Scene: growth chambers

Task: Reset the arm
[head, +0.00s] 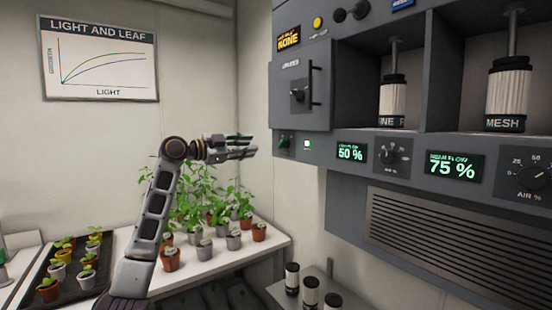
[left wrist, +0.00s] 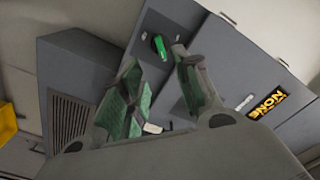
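My left arm comes up from the bottom in the head view. Its left gripper (head: 254,146) is raised in front of the wall, just left of the grey cabinet (head: 300,110). In the left wrist view the green-padded fingers of the left gripper (left wrist: 160,68) stand apart with nothing held between them. Beyond the fingertips, a green switch (left wrist: 160,47) shows on the cabinet; it also shows in the head view (head: 284,143), right of the gripper and apart from it. My right gripper is not in view.
Potted plants (head: 232,241) stand on a white bench below my left arm. A dark seedling tray (head: 75,270) lies at left. Labelled filter cartridges (head: 508,92) stand in the cabinet bays. Several smaller cartridges (head: 292,278) stand on a low shelf.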

